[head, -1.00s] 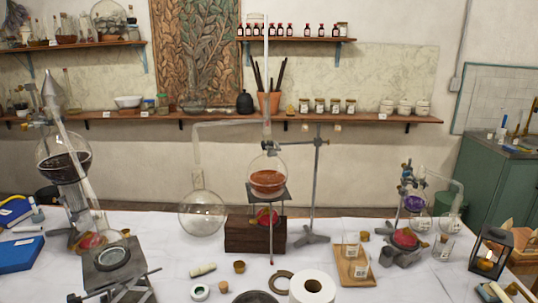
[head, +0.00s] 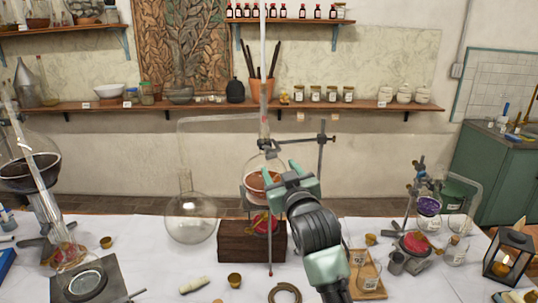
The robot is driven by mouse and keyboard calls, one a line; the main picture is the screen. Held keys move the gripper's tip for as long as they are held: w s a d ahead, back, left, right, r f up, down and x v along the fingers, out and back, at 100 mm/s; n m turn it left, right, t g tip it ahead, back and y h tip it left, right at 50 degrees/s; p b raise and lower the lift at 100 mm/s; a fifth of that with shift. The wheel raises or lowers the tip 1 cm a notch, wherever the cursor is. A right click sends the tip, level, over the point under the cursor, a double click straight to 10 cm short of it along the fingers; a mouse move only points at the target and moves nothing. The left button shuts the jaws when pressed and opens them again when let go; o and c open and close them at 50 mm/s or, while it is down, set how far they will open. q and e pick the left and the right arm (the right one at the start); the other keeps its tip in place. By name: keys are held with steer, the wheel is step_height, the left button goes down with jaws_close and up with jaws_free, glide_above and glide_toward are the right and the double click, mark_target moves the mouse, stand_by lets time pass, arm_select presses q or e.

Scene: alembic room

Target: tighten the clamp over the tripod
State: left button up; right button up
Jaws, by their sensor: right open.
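The clamp (head: 267,143) grips the neck of the round flask with orange-brown liquid (head: 257,181). Its arm runs right to the boss head (head: 322,138) on the metal stand (head: 320,158). The flask stands over the tripod, whose front leg (head: 270,258) shows before a wooden block. My right gripper (head: 281,171) is open, pale green, with its fingers pointing up and away. In the picture it overlaps the flask's right side, just below the clamp; I cannot tell whether it touches the glass. It hides part of the tripod and the stand's lower part. My left gripper is out of view.
A glass tube (head: 263,70) rises above the flask, and a bent tube links to an empty round flask (head: 191,216). More glassware stands at left, and a purple-filled flask (head: 429,207) at right. The wooden block (head: 236,241) is left of my arm.

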mark_target(272, 156)
steer(key=p+x, duration=0.1)
steer(key=x, duration=0.5)
steer(key=shift+r+p, duration=0.2)
steer(key=shift+p, duration=0.2)
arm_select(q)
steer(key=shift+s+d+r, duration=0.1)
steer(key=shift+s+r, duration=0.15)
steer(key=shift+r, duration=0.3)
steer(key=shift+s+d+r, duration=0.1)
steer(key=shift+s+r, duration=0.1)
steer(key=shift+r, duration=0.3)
arm_select(e)
steer(key=shift+w+a+f, duration=0.1)
steer(key=shift+w, duration=0.55)
